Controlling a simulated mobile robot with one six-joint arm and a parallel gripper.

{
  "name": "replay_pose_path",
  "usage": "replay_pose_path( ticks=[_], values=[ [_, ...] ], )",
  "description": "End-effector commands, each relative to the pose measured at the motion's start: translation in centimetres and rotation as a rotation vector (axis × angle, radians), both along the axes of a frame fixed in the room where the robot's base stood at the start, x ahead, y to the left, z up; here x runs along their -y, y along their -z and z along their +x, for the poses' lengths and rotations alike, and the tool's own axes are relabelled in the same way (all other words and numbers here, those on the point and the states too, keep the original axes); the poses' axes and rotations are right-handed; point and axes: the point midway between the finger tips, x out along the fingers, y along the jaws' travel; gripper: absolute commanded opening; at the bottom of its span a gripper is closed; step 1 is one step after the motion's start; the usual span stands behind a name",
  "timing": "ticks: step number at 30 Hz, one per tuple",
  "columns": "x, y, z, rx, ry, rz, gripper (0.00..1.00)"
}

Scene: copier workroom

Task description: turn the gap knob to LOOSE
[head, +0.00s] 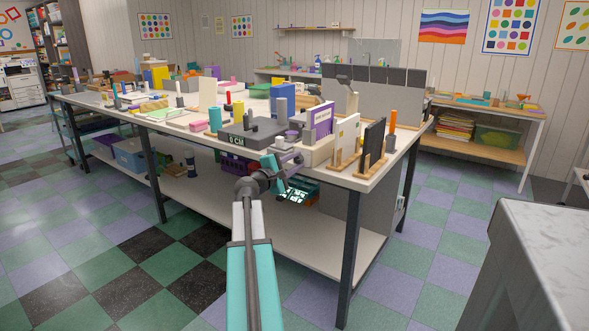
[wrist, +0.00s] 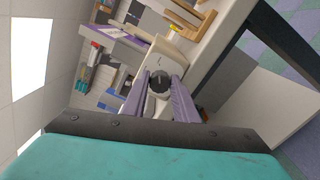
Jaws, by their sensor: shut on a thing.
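The gap knob (wrist: 158,84) is a small dark round knob on the front of a cream-coloured machine (wrist: 151,58). In the wrist view it sits between the two purple fingers of my gripper (wrist: 159,92), which are shut on it. Its pointer and the LOOSE mark are too small to read. In the head view my gripper (head: 292,160) reaches the front edge of the workbench, at the cream machine (head: 319,152). The knob is hidden behind the gripper there.
The workbench (head: 183,128) is crowded. Upright panels in wooden stands (head: 374,142) stand to the right. A lower shelf (head: 330,232) runs beneath. A grey counter (head: 540,250) is at the right front; the floor at left is clear.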

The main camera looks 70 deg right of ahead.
Motion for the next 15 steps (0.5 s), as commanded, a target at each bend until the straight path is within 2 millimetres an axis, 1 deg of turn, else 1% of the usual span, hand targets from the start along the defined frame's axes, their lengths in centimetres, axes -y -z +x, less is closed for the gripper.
replay_pose_path(
  ticks=[1, 15],
  values=[
    [0.18, -0.23, 0.36, 0.009, -0.010, -0.010, 0.04],
    [0.19, -0.42, 0.31, 0.038, -0.010, -0.016, 0.04]
  ],
)
